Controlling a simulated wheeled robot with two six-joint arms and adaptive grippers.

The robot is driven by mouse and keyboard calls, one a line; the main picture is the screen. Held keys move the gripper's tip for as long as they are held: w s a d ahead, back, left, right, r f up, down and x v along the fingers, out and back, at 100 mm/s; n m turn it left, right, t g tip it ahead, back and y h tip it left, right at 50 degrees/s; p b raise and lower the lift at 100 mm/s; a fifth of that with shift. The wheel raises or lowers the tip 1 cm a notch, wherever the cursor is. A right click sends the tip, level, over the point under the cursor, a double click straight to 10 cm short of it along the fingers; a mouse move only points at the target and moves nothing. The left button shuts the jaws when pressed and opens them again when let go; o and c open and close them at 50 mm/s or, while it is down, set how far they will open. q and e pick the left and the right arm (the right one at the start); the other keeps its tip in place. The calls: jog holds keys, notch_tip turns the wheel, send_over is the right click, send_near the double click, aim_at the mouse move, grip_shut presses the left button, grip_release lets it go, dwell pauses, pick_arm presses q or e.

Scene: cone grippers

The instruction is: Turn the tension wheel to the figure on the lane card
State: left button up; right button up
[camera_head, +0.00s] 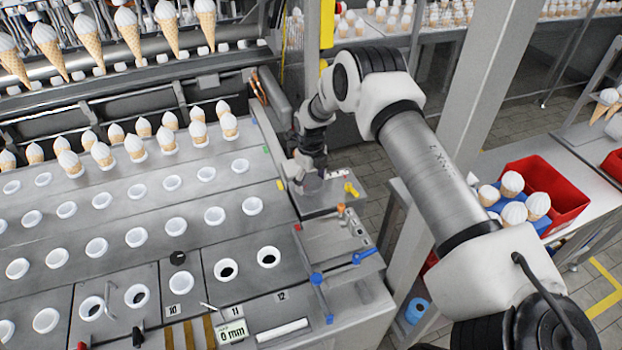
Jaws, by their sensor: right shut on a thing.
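My right gripper (309,176) reaches down from the long arm at the right to the small grey plate at the machine's right edge. It is shut on a grey piece there (312,185), which looks like the tension wheel; the fingers and wrist hide most of it. A small white strip with dark marks (339,174) lies just right of the gripper, too small to read. A white card (232,333) at the bottom of the machine top appears to read "0 mm". My left gripper is not in view.
A yellow lever (350,189) stands close right of my right gripper. Blue handles (364,256) sit nearer on the machine edge. Rows of ice cream cones (133,145) stand at the left. A red crate (545,190) is on the right table, and a grey post (490,70) rises behind my arm.

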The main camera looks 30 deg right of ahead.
aim_at(311, 182)
jog(key=shift+w+r+m, duration=0.3)
jog(key=shift+m, duration=0.4)
jog(key=o, duration=1.1)
jog(key=shift+s+f, duration=0.15)
notch_tip(311, 182, up, 12)
jog(key=shift+s, duration=0.1)
